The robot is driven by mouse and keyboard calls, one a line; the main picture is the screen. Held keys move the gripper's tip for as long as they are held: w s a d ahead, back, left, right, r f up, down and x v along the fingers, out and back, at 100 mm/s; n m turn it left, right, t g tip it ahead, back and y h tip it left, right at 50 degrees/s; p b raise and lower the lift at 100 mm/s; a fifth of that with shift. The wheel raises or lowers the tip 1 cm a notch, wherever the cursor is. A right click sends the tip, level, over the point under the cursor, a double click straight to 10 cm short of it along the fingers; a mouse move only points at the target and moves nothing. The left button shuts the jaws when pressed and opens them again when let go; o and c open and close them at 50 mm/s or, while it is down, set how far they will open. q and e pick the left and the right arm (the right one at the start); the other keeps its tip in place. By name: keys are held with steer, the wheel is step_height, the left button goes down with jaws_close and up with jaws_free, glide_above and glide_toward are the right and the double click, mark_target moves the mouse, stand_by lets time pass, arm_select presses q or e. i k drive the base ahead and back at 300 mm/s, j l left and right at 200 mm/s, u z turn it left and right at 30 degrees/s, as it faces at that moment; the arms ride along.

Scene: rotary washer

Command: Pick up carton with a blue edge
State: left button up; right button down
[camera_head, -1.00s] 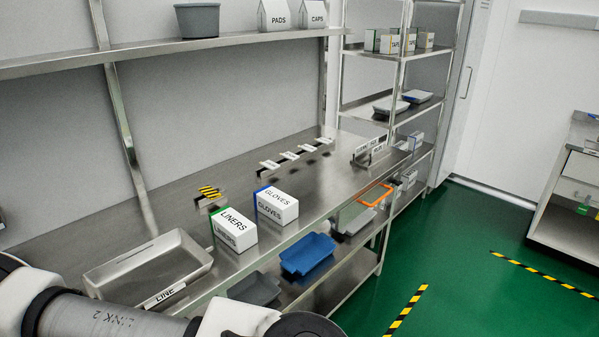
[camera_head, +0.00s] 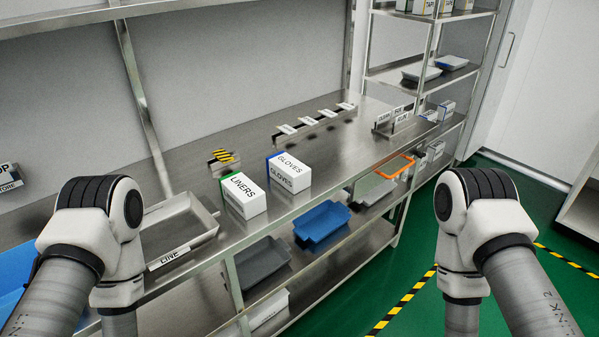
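The carton with a blue edge (camera_head: 289,172) is a white box marked GLOVES, standing on the steel bench (camera_head: 235,143). Its blue edge is at its left end. A like carton with a green edge (camera_head: 243,195), marked LINERS, stands just to its left and nearer to me, with a small gap between them. My two arms reach in from the bottom left and bottom right. Only their upper links show, both apart from the cartons. Neither gripper is in view.
A grey tray (camera_head: 207,213) with a label stands on the bench left of the cartons. A yellow-black striped piece (camera_head: 222,157) and a row of label holders (camera_head: 317,120) stand behind. A blue bin (camera_head: 322,222) sits on the shelf below. A rack (camera_head: 430,52) stands at the back right.

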mark_target(288, 171)
steer(key=i+l+u, duration=0.1)
steer(key=l, duration=0.35)
steer(key=i+l+u, duration=0.15)
steer(key=i+l, duration=0.15)
steer(key=l, duration=0.15)
steer(key=i+l+u, duration=0.1)
steer(key=l, duration=0.4)
steer(key=i+l+u, duration=0.1)
steer(key=l, duration=0.4)
steer(key=i+l+u, duration=0.1)
steer(key=i+l, duration=0.15)
steer(key=l, duration=0.25)
steer(key=i+l+u, duration=0.15)
steer(key=l, duration=0.35)
steer(key=l+u, duration=0.1)
steer(key=l, duration=0.45)
